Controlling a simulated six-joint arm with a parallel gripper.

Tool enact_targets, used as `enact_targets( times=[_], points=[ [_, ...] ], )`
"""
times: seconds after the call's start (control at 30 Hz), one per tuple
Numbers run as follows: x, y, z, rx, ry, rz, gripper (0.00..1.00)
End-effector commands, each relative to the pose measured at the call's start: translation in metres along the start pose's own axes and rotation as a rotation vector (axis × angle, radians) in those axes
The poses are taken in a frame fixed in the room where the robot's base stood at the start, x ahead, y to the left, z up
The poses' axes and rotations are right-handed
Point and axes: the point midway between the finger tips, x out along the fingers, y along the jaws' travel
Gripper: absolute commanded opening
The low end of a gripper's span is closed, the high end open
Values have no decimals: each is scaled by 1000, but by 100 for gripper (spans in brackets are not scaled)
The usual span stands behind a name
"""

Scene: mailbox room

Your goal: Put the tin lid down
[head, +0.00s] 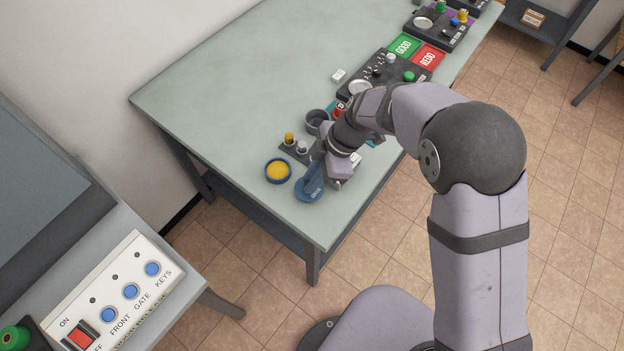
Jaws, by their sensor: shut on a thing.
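The blue tin lid (308,190) shows as a blue shape with small pale markings over the near left part of the green table. My gripper (318,178) is shut on it from the upper right. The fingers and wrist hide part of the lid. I cannot tell whether the lid touches the tabletop or hangs just above it. A round blue tin (268,178) with yellow contents stands open to the left of the lid, apart from it.
A small dark holder with yellow and grey knobs (289,139) and a grey cup (317,121) stand behind my gripper. A black control panel (376,78) and green GOOD and red REDO pads (429,57) lie farther back. The table's left side (215,90) is clear.

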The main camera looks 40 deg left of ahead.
Motion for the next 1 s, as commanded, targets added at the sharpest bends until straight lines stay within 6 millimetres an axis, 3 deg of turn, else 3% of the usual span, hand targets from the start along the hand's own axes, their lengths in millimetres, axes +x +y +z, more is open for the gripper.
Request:
enact_targets(
  times=[0.2,0.63,0.67,0.73,1.0],
  points=[
    [16,0,6,0,0,0,0],
    [21,0,8,-1,0,1,0],
    [20,0,8,-1,0,1,18],
    [19,0,8,0,0,0,35],
    [19,0,8,0,0,0,35]
  ],
)
